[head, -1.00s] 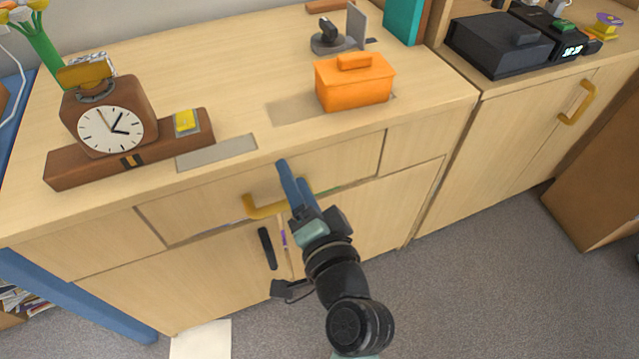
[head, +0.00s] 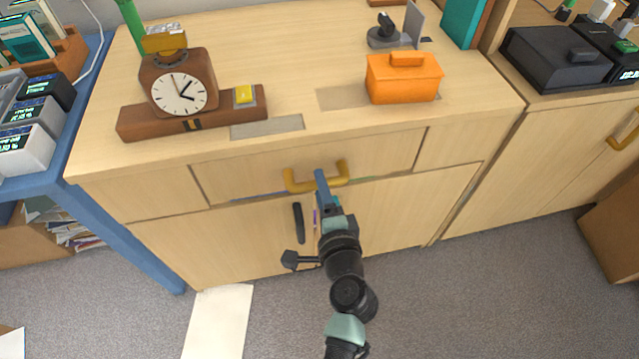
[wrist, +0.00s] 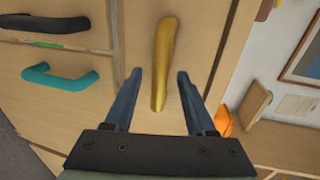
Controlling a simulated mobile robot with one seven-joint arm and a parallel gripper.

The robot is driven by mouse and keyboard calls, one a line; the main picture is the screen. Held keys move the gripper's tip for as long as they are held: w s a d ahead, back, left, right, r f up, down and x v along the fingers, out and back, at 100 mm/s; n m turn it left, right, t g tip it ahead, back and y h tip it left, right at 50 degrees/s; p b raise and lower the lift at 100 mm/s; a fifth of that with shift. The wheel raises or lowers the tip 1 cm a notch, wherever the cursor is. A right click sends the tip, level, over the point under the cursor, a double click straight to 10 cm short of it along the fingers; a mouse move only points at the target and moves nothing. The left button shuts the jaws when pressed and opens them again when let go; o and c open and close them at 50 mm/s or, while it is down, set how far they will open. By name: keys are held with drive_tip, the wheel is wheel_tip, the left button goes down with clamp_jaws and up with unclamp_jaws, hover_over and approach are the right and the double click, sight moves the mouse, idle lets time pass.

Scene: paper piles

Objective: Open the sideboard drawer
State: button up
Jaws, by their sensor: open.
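The sideboard drawer (head: 240,172) has a wide pale wood front below the top and looks almost flush. A thin coloured strip shows along its lower edge. Its yellow bar handle (head: 298,186) is at the middle of the front. My gripper (head: 321,176) is at the handle, and its fingers overlap the handle's middle in the head view. In the wrist view, the yellow handle (wrist: 164,60) lies between the two spread fingers of my gripper (wrist: 158,80), with a gap on each side. I cannot tell how deep the fingers reach around it.
Below are cupboard doors with a black handle (head: 299,223); a teal handle (wrist: 60,78) shows in the wrist view. A clock (head: 180,88) and an orange box (head: 403,80) stand on top. A white sheet (head: 219,318) lies on the floor. A blue table (head: 130,240) stands left.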

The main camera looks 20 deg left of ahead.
drive_tip(key=shift+x, duration=1)
clamp_jaws()
idle(0.8)
